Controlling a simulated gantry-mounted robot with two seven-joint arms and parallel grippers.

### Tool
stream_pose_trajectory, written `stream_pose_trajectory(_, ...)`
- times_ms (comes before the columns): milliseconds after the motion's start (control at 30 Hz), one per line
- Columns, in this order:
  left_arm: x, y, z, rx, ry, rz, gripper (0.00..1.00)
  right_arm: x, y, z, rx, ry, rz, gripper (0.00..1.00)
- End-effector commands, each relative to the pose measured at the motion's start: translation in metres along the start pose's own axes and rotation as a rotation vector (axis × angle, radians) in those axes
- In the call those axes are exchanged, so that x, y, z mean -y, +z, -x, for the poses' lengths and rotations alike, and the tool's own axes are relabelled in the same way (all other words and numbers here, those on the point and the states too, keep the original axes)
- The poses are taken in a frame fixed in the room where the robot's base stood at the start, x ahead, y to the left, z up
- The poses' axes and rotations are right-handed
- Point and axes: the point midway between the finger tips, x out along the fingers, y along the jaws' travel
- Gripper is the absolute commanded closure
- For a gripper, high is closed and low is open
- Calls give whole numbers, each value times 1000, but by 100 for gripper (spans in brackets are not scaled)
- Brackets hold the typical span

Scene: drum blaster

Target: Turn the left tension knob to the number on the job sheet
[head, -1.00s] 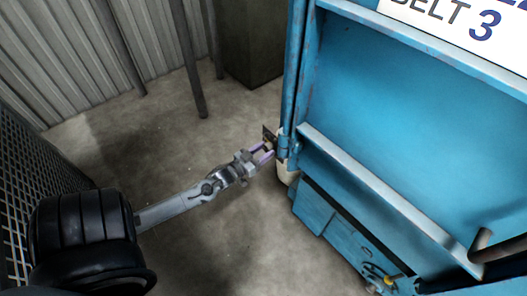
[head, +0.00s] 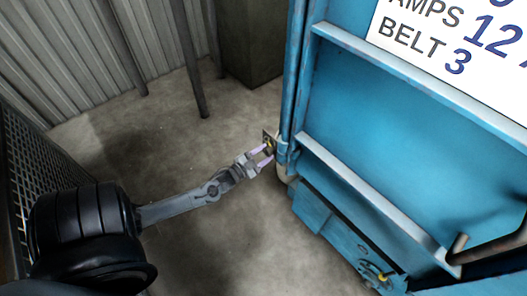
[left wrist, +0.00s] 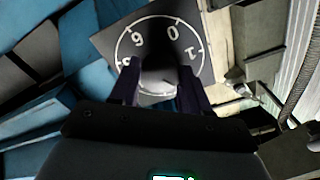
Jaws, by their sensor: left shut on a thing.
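My left gripper (head: 265,154) reaches the left side of the blue machine. It is shut on the left tension knob, a dark round knob (left wrist: 158,72) between the two fingers in the left wrist view. Behind the knob is a dark square dial plate (left wrist: 112,42) with a white ring, ticks and numerals; a 0 and a 6- or 9-like figure show near its top. Fingers and knob hide the lower dial, and I cannot read the pointer. The white job sheet (head: 455,40) is at top right, partly cut off, with "AMPS 12" and "BELT 3" legible. My right gripper is out of view.
The blue machine (head: 400,130) fills the right, with ledges and a dark bar handle (head: 490,250). A yellow-tipped fitting (head: 383,277) is low on it. A mesh panel (head: 15,170) stands at left. Bare concrete floor (head: 215,250) lies below my left arm.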

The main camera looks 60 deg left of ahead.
Motion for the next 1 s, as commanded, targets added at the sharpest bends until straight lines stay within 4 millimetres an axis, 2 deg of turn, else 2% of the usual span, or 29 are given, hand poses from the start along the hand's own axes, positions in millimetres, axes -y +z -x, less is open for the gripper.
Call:
stream_pose_trajectory(100, 2, -2, 0, 0, 1, -111, 84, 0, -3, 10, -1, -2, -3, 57)
stream_pose_trajectory(600, 3, -2, 0, 0, 0, -579, 84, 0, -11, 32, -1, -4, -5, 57)
stream_pose_trajectory(1000, 2, -2, 0, -1, -1, -836, 84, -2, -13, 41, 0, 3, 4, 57)
